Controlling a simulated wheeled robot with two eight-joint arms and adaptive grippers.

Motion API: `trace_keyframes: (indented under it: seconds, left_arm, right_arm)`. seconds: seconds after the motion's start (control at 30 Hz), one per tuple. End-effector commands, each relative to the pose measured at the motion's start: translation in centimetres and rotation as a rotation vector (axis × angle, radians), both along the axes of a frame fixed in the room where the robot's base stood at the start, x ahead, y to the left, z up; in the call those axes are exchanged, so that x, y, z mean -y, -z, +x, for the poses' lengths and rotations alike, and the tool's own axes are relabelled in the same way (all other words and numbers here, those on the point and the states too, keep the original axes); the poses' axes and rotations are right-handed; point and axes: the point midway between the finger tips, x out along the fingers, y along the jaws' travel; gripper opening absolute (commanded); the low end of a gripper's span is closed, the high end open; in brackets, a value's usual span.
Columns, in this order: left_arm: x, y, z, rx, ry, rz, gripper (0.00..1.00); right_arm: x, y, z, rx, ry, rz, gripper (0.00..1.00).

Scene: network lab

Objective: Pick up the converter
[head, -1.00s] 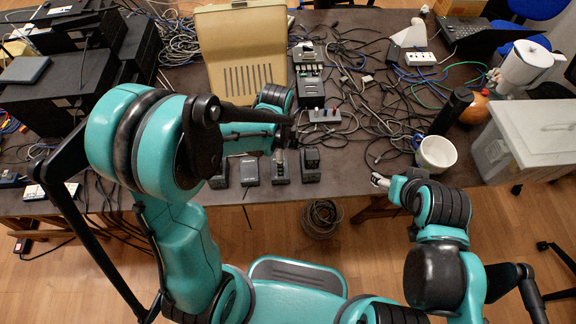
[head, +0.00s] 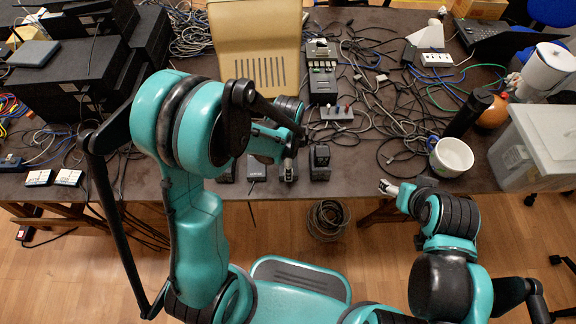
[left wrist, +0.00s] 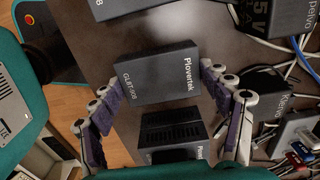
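A small black box (left wrist: 158,76) lettered "Plovertek" lies on the dark table in the left wrist view; it may be the converter, but no label says so. My left gripper (left wrist: 166,70) is open, with one finger at each side of this box. Whether the fingers touch it I cannot tell. In the head view my left gripper (head: 289,166) points down over the row of small boxes at the table's front edge and mostly hides the one under it.
Another black box (left wrist: 172,128) lies close by in the wrist view. In the head view a black box (head: 320,162) stands right of my left gripper, another (head: 257,168) left. A white mug (head: 452,157) stands right.

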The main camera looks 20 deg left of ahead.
Motion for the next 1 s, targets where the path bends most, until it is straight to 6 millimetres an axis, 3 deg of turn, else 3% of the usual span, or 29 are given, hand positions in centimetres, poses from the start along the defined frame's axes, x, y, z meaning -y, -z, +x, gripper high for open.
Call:
trace_keyframes:
  seconds: [0.43,0.7,1.0]
  left_arm:
    - [0.0,-0.5,0.0,0.0,0.0,0.0,0.39]
    - [0.0,-4.5,0.0,0.0,0.0,0.0,0.39]
    - [4.8,-8.3,-4.8,0.0,0.006,0.0,0.39]
  right_arm:
    - [0.0,-0.3,0.0,0.0,0.0,0.0,0.68]
    - [0.0,-2.5,0.0,0.0,0.0,0.0,0.68]
    - [0.0,-4.9,0.0,0.0,0.0,0.0,0.68]
